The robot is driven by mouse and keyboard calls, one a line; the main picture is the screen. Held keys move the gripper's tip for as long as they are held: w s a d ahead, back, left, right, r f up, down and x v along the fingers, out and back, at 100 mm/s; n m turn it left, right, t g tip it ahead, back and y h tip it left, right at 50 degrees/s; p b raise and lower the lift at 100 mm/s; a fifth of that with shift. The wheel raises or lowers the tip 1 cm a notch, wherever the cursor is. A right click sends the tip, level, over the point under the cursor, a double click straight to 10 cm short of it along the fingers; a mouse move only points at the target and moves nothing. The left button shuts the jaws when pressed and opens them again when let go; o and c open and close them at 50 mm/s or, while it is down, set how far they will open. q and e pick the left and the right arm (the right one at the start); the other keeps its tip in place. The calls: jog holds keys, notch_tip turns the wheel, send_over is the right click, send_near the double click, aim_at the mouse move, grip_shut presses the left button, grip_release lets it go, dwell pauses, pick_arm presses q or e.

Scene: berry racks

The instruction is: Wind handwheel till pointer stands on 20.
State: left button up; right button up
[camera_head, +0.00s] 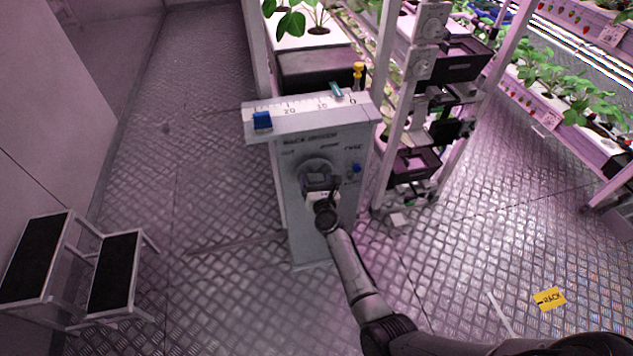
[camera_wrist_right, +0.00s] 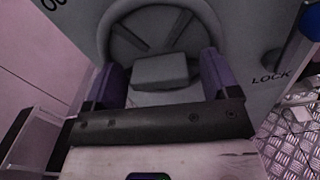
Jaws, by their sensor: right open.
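A grey panel box (camera_head: 325,140) carries a white scale (camera_head: 300,106) on top, with 20 left of centre and lower figures to the right. A small teal piece (camera_head: 336,90), which looks like the pointer, stands near the scale's right end, well right of 20. The round grey handwheel (camera_head: 316,167) is on the front face, partly hidden by my right gripper (camera_head: 318,188). In the right wrist view the wheel (camera_wrist_right: 115,38) and its grey central block (camera_wrist_right: 160,70) show. My right gripper (camera_wrist_right: 163,84) is open, its fingers either side of the block; contact cannot be told.
A blue block (camera_head: 262,121) sits at the scale's left end. A blue knob (camera_head: 355,168) is right of the wheel, near the LOCK lettering in the wrist view. Plant racks (camera_head: 410,90) stand close on the right. A step stool (camera_head: 110,270) is at left; floor between is clear.

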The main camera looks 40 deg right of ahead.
jog(key=shift+c, duration=0.5)
jog(key=shift+c, duration=0.7)
jog(key=c, duration=0.7)
